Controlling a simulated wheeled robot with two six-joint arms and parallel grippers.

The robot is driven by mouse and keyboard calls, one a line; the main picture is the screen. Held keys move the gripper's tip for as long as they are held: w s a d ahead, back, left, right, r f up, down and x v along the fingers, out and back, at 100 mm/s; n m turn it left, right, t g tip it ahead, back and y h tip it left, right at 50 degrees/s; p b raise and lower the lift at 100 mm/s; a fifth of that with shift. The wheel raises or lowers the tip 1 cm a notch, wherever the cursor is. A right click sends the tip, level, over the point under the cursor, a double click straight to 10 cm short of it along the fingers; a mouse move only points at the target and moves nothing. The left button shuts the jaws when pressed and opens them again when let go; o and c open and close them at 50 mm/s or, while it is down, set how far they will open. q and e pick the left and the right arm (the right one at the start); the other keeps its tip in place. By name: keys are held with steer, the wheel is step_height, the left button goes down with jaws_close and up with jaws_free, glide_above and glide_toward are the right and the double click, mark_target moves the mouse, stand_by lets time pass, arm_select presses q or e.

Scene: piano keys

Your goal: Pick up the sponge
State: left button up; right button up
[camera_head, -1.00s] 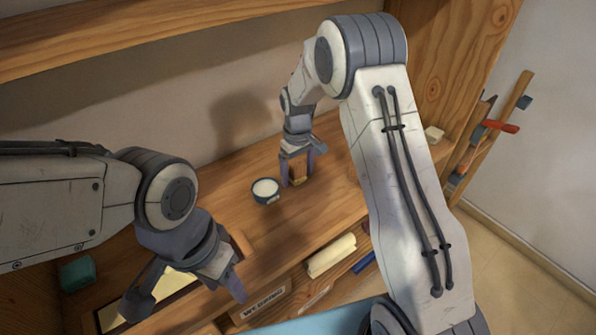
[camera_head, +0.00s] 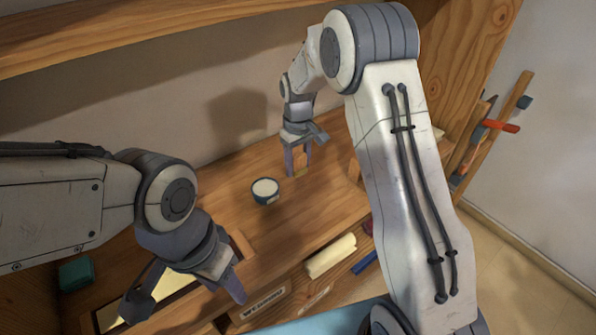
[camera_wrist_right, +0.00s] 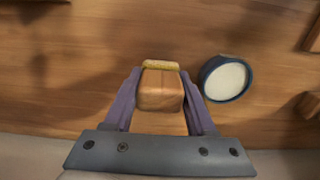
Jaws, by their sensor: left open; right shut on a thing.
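My right gripper (camera_head: 299,160) is shut on a small wooden block with a yellowish strip along one end, seemingly the sponge (camera_wrist_right: 160,88). In the right wrist view it sits between the two purple-grey fingers. In the head view the sponge (camera_head: 300,164) is mostly hidden by the fingers, and it appears to be just above the wooden shelf (camera_head: 330,190). My left gripper (camera_head: 190,292) is open and empty at the lower left, over the shelf's front part.
A rolled cream cloth (camera_head: 331,256) lies at the front edge. A teal block (camera_head: 76,271) is at far left.

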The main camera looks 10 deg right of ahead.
steer(key=s+d+r+b, duration=0.1)
steer(key=s+d+r, duration=0.5)
steer(key=s+r, duration=0.2)
steer(key=shift+s+d+b, duration=0.25)
steer(key=shift+s+b, duration=0.15)
steer(key=shift+s, duration=0.4)
steer(key=o, duration=0.6)
steer(key=shift+c, duration=0.2)
steer(key=c, duration=0.4)
